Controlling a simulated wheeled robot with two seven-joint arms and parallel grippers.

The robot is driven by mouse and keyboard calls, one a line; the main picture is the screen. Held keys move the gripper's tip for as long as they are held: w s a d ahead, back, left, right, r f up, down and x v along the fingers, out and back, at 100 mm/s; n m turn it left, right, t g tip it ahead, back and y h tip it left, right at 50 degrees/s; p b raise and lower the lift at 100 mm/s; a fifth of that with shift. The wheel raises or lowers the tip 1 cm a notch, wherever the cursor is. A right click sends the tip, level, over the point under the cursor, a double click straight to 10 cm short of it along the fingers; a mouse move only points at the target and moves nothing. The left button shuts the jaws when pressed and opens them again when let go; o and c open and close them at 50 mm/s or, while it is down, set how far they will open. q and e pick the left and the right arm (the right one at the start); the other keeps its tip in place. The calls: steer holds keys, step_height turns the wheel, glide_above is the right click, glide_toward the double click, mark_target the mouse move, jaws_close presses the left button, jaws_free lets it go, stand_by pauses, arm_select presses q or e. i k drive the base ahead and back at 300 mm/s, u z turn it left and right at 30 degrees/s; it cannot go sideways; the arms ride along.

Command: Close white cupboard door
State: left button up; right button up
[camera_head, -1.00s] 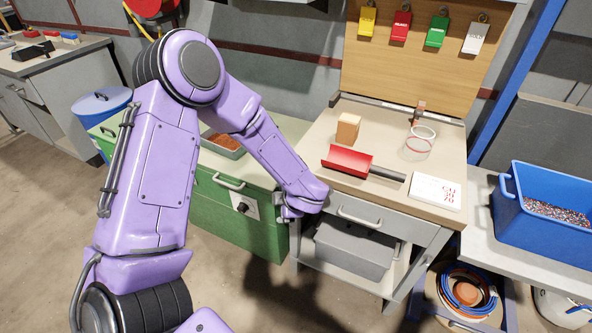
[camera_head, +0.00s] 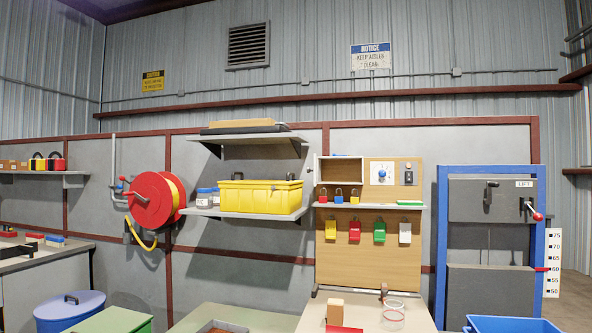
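A small white cupboard (camera_head: 341,170) is mounted at the upper left of the wooden back panel, above the workbench. Its front is open and its pale inside shows. A thin white strip (camera_head: 316,169) stands at its left edge; it looks like the door swung open and seen nearly edge-on, but it is too small to be sure. Neither of my grippers is in view.
A white shelf (camera_head: 370,206) below the cupboard holds small padlocks (camera_head: 339,197). Colored tags (camera_head: 355,231) hang under it. A dial (camera_head: 381,173) sits right of the cupboard. A wall shelf with a yellow bin (camera_head: 259,197) is to the left, and a blue frame (camera_head: 441,250) to the right.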

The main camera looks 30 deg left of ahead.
mark_target(312, 170)
steer(key=u, duration=1.3)
steer(key=i, duration=1.65)
steer(key=z, duration=0.9)
steer(key=k, duration=0.5)
steer(key=u, duration=0.7)
steer(key=i, duration=0.75)
steer(key=z, duration=1.05)
